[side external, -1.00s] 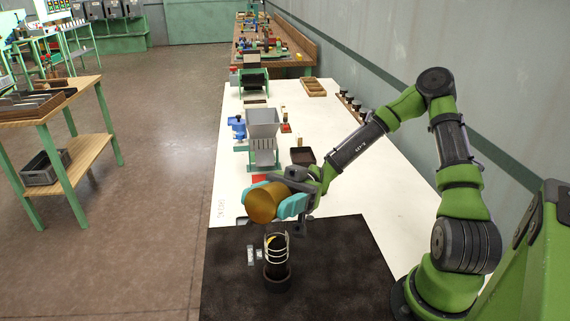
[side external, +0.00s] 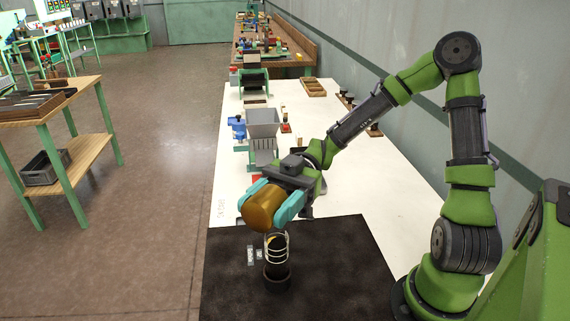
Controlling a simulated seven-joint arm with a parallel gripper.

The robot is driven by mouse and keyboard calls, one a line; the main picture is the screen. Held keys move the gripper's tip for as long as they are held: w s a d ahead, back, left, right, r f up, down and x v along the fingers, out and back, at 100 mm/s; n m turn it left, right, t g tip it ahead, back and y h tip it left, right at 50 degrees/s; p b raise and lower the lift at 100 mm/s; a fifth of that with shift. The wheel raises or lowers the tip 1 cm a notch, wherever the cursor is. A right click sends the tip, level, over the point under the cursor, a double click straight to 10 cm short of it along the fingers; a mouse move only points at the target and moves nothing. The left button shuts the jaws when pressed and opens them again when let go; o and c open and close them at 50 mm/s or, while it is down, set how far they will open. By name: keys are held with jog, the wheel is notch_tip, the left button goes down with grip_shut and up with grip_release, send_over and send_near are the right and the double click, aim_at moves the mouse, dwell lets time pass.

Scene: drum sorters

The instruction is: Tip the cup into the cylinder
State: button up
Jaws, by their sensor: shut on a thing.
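A golden-brown cup (side external: 262,207) is held sideways between the teal fingertips of my gripper (side external: 272,203). My gripper is shut on it. The cup's rounded face points toward the camera and down to the left; what is inside it cannot be seen. Directly below in the picture, the cylinder (side external: 277,270) stands upright on the black mat, dark with a pale wire-like cage around its upper part.
The black mat (side external: 335,262) covers the near end of the white table (side external: 390,185). Small pale labelled pieces (side external: 254,255) lie left of the cylinder. A grey hopper (side external: 262,125) and a blue device (side external: 238,127) stand farther back. A wooden tray (side external: 315,88) lies beyond.

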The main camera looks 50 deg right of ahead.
aim_at(264, 194)
jog(key=shift+a+h, duration=0.2)
jog(key=shift+h, duration=0.7)
jog(key=h, duration=0.3)
jog(key=shift+s+a+r+t, duration=0.1)
jog(key=shift+a+r+t, duration=0.2)
jog(key=shift+r+t, duration=0.1)
jog(key=h, duration=0.4)
jog(key=shift+s+a+r+t+h, duration=0.1)
jog(key=shift+a+r+t+h, duration=0.2)
jog(key=shift+a+r+h, duration=0.1)
jog(key=h, duration=0.3)
jog(key=shift+f+t, duration=0.1)
jog(key=shift+t, duration=0.2)
jog(key=h, duration=0.3)
jog(key=f+h, duration=0.1)
jog(key=h, duration=0.1)
jog(key=shift+d+t+h, duration=0.3)
jog(key=shift+d, duration=0.05)
notch_tip(264, 194, up, 4)
jog(key=shift+d, duration=0.1)
jog(key=shift+w+d, duration=0.1)
jog(key=shift+w, duration=0.1)
